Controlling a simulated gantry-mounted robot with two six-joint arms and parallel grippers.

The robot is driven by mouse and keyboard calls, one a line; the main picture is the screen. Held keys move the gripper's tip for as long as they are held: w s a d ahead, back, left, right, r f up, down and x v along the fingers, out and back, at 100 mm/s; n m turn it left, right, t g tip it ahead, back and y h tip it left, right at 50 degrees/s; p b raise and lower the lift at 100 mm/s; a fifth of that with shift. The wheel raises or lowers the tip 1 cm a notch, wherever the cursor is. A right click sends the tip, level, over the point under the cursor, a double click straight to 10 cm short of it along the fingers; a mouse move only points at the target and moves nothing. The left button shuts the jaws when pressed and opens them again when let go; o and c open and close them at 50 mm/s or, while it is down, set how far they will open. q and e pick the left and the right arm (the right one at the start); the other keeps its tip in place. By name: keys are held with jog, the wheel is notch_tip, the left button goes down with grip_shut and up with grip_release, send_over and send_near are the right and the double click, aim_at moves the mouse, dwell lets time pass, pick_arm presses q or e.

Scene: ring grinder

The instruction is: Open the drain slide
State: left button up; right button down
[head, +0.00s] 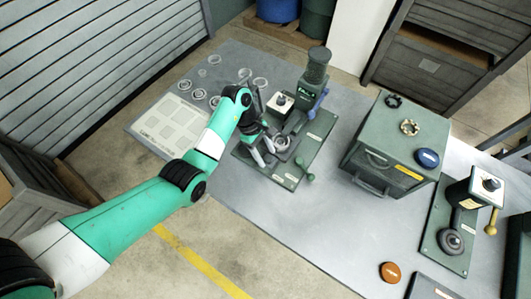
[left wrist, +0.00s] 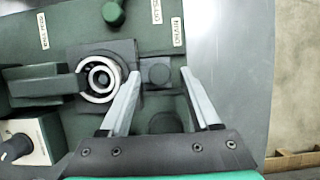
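The grinder's green base plate (head: 317,146) stands on the grey table and carries a dark block with a pale ring (head: 283,142) in it. In the left wrist view the ring (left wrist: 101,79) sits left of my fingers. A small dark square block with a round centre (left wrist: 157,72), which may be the drain slide, lies between the fingertips. My left gripper (head: 265,154) is open at the plate's near-left side. The left wrist view shows its two fingers apart (left wrist: 158,78); contact with the block cannot be told. My right gripper is not in view.
Several loose rings and a pale sheet (head: 172,124) lie at the left. The table's front middle is clear.

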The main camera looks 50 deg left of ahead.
pick_arm(q)
grip_shut()
dwell(1.2)
